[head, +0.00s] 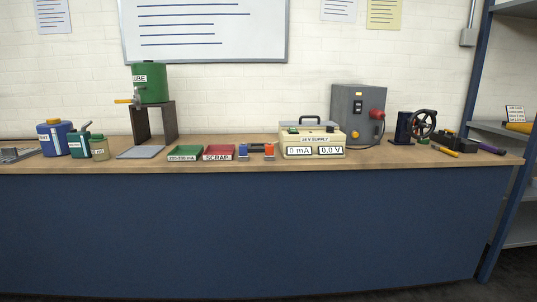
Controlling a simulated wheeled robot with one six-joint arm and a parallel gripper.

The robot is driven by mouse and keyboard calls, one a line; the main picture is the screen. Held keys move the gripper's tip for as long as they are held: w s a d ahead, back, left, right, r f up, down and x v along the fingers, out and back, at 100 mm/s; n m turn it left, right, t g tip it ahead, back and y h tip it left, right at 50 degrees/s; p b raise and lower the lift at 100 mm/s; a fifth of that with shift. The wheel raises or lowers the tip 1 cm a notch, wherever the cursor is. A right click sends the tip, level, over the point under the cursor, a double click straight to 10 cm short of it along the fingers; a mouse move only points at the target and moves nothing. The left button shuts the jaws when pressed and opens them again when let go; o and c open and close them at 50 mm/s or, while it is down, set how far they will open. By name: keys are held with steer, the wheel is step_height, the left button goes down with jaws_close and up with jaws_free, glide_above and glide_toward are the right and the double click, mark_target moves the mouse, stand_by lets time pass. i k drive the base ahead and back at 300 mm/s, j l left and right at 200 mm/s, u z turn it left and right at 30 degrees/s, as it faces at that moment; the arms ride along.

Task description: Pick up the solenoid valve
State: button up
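I cannot make out the solenoid valve for certain at this distance. A small dark item (257,148) lies on the bench between a blue block (242,151) and an orange-topped block (269,150), left of the cream 24 V supply (312,141). A small green part (422,140) by the black handwheel stand (404,129) is also too small to identify. My gripper is not in view.
The long wooden bench (215,167) has a blue front. A green tray (185,153) and a red SCRAP tray (219,152) sit mid-bench. A green drum (149,84), several containers, a grey box (352,113) and tools stand around them. A blue-post shelf (483,115) stands right.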

mark_target(270, 156)
steer(key=i+l, duration=0.1)
steer(key=i, duration=0.65)
steer(key=i+l, duration=0.1)
steer(key=i, duration=0.6)
steer(key=i+l, duration=0.1)
steer(key=i, duration=0.65)
